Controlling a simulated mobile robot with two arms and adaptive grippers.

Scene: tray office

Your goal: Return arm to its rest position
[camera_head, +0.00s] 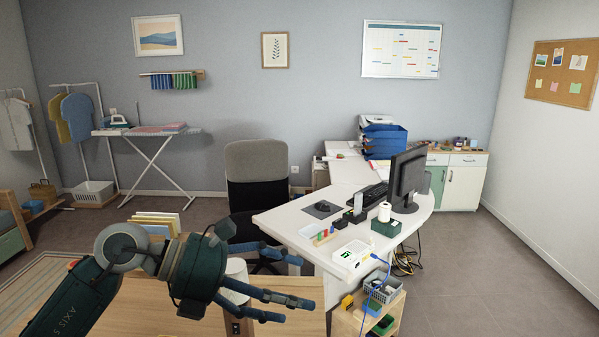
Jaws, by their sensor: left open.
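My left arm comes in from the lower left. Its dark green left gripper (290,282) is open, with its blue-grey fingers spread and pointing right. Nothing shows between the fingers. The gripper is above a wooden surface (150,305) in the foreground, in front of the white desk (285,222). A white round object (237,272) shows partly behind the gripper. My right gripper is not in view.
The desk carries a monitor (407,178), a white box (352,253) with a blue cable and small items. An office chair (256,180) stands behind the gripper. A low wooden shelf unit (345,322) stands at the desk's front. Open floor (480,270) lies at right.

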